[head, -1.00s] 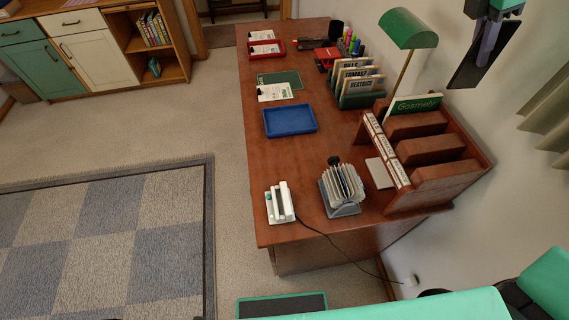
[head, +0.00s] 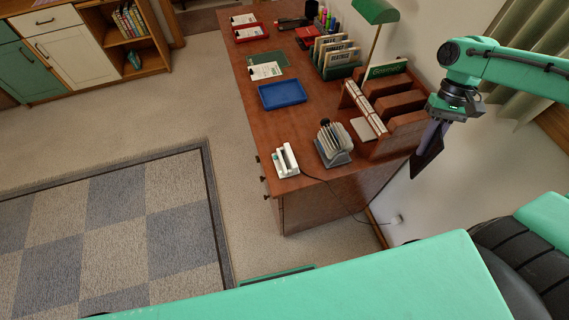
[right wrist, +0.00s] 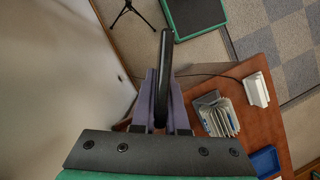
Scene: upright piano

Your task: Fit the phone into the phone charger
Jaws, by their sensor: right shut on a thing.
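The phone (head: 427,158) is a thin dark slab. My right gripper (head: 434,138) is shut on it and holds it in the air off the right end of the desk. In the right wrist view the phone (right wrist: 165,65) shows edge-on between the finger pads of the gripper (right wrist: 160,100). The phone charger (head: 286,160) is a white stand with a cable on the near left corner of the desk. It also shows in the right wrist view (right wrist: 256,90), to the right of the phone and well apart from it. My left gripper is out of view.
A card file (head: 334,146) stands right of the charger, with a brown wooden rack (head: 406,130) beyond it. A blue tray (head: 282,94) and a green lamp (head: 375,12) are farther back. The charger's cable runs to the wall. Bare desk lies between tray and charger.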

